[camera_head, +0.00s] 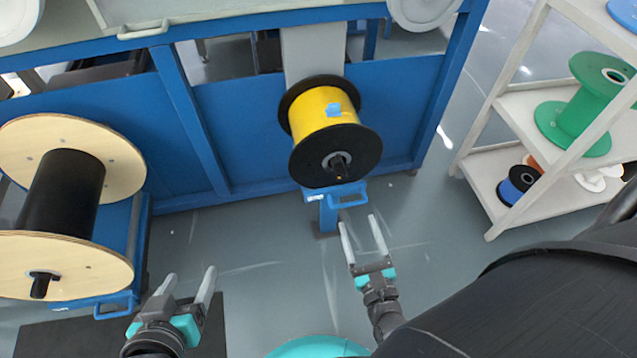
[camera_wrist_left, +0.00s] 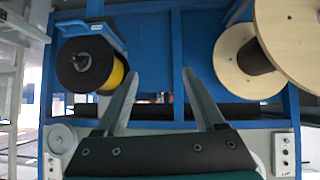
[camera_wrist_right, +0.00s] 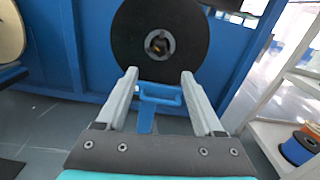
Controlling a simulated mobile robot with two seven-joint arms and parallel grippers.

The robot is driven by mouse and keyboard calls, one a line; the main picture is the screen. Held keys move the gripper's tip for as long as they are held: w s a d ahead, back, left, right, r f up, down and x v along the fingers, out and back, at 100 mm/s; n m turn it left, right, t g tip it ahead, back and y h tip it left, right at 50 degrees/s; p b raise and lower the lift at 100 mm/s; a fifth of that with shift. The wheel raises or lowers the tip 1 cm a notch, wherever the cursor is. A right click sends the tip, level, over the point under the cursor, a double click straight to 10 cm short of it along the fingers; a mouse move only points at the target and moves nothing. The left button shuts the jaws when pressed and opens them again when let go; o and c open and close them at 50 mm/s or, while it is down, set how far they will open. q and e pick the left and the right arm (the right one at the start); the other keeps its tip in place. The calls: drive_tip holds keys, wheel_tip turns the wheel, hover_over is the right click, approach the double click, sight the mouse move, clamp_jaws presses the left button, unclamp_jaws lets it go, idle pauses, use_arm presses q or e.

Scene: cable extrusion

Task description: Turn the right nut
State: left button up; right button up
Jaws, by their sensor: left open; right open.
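The right nut (camera_head: 338,164) is a grey part with a dark shaft end at the hub of the yellow cable spool (camera_head: 306,108) with black flanges. It also shows in the right wrist view (camera_wrist_right: 159,44), centred on the black flange. My right gripper (camera_head: 359,221) is open and empty, below and in front of this spool, apart from the nut. In the right wrist view the nut lies beyond and above the fingertips (camera_wrist_right: 159,73). My left gripper (camera_head: 190,275) is open and empty, between the two spools and low. In the left wrist view the nut (camera_wrist_left: 81,62) is at the left.
A wooden-flanged spool of black cable (camera_head: 72,185) with its own nut (camera_head: 42,284) stands at the left. A blue handle (camera_head: 347,196) is just below the yellow spool. A white shelf (camera_head: 535,120) with coloured spools is at the right. Floor between the spools is clear.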

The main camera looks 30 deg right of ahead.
drive_tip(key=b, duration=0.2)
approach(342, 177)
drive_tip(key=w, duration=0.3)
drive_tip(key=x, duration=0.3)
drive_tip(key=b+x, duration=0.1)
drive_tip(key=x, duration=0.1)
drive_tip(key=shift+w+d+f, duration=0.1)
drive_tip(key=shift+w+d, duration=0.15)
drive_tip(key=shift+d, duration=0.25)
use_arm(q)
drive_tip(key=shift+s+d+r+n+t+h, duration=0.15)
drive_tip(key=shift+d+r+t+h, duration=0.4)
drive_tip(key=shift+d+t, duration=0.4)
drive_tip(key=shift+w+d+r+n+t+h, duration=0.1)
drive_tip(key=shift+d+r+t+h, duration=0.5)
drive_tip(key=shift+t, duration=0.6)
drive_tip(key=shift+s+d+r+n+t+h, duration=0.15)
drive_tip(key=shift+d+r+t+h, duration=0.3)
drive_tip(key=shift+d+t, duration=0.55)
use_arm(e)
drive_tip(key=shift+x, duration=0.9)
use_arm(q)
drive_tip(key=shift+w, duration=0.1)
use_arm(e)
clamp_jaws()
